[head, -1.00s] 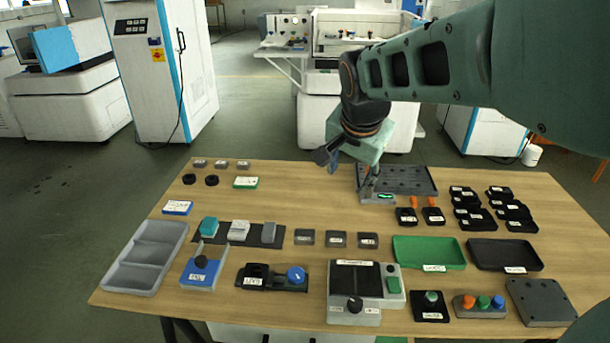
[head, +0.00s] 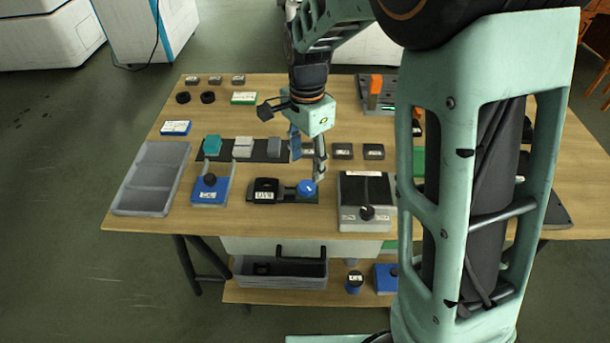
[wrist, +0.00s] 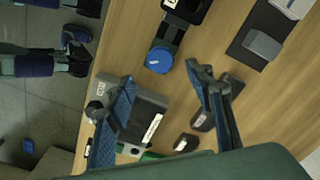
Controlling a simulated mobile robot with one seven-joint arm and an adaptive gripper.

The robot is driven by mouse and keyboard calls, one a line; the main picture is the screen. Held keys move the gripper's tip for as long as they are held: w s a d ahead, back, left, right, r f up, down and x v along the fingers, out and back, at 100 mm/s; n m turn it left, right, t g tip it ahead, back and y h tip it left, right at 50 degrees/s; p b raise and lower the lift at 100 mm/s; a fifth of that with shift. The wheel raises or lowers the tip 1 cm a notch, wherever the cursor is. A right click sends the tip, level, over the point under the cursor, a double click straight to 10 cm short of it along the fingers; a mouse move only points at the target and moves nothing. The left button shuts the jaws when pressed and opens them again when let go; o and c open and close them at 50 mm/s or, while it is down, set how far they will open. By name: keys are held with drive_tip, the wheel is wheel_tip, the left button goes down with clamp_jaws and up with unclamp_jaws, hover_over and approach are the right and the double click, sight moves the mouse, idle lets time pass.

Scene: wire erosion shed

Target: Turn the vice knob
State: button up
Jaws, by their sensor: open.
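The vice (head: 263,190) is a small black device on the table, with a round blue knob (head: 306,188) at its right end. The knob also shows in the wrist view (wrist: 159,60), with a white mark on top. My gripper (head: 308,160) is open and empty, pointing down above the knob. In the head view its right fingertip overlaps the knob's edge; I cannot tell whether it touches. In the wrist view the knob lies between the two fingers' lines, just beyond the tips. Part of the vice body is cut off at the top there.
A grey box with a black knob (head: 366,206) stands close to the right of the vice. A blue block with a black knob (head: 210,190) stands to the left. Behind lies a dark strip with teal and grey blocks (head: 243,145). A grey tray (head: 150,178) is far left.

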sight(306, 185)
wheel_tip(306, 185, down, 7)
drive_tip(key=shift+f+b, duration=0.2)
drive_tip(key=shift+b, duration=0.2)
drive_tip(key=shift+c, duration=0.7)
drive_tip(key=c, duration=1)
